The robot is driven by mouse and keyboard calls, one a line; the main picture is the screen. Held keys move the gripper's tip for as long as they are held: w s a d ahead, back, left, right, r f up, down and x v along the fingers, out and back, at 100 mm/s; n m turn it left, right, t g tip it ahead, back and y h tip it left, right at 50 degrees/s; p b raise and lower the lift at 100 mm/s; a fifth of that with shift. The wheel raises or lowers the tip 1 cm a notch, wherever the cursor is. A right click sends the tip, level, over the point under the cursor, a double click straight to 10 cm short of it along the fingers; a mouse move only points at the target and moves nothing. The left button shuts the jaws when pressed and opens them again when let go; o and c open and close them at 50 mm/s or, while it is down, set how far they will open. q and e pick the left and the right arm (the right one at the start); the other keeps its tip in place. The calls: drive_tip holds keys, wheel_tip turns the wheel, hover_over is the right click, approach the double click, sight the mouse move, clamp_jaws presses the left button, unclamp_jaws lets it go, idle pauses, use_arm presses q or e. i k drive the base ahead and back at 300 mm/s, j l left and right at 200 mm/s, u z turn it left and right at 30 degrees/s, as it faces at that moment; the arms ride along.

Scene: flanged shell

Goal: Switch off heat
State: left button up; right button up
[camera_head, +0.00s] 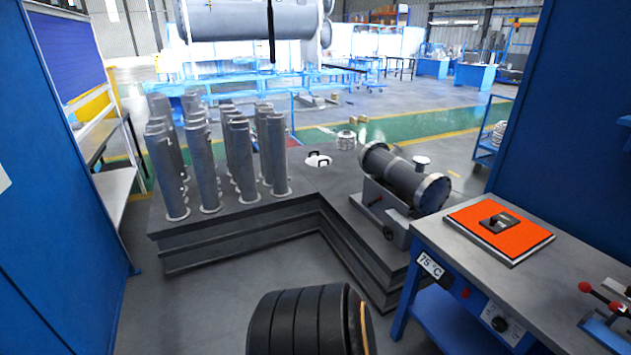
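A workbench (560,275) stands at the right. On it lies an orange-red heating plate (525,237) with a small dark block (497,223) on top. The bench front carries a white display (431,265) reading 75 °C. Right of it is a small red button or lamp (466,293), then a black round knob (500,324) on a white panel. The small marks around the knob are too small to read. Neither of my grippers is in view.
Red-knobbed clamps (600,297) sit at the bench's right edge. A dark stepped platform (240,238) left of the bench bears several grey upright tubes (200,170) and a flanged shell (400,178). Blue walls flank both sides. Clear floor (200,310) lies at the lower left.

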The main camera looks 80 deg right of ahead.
sight(464, 294)
drive_tip(key=z, duration=5)
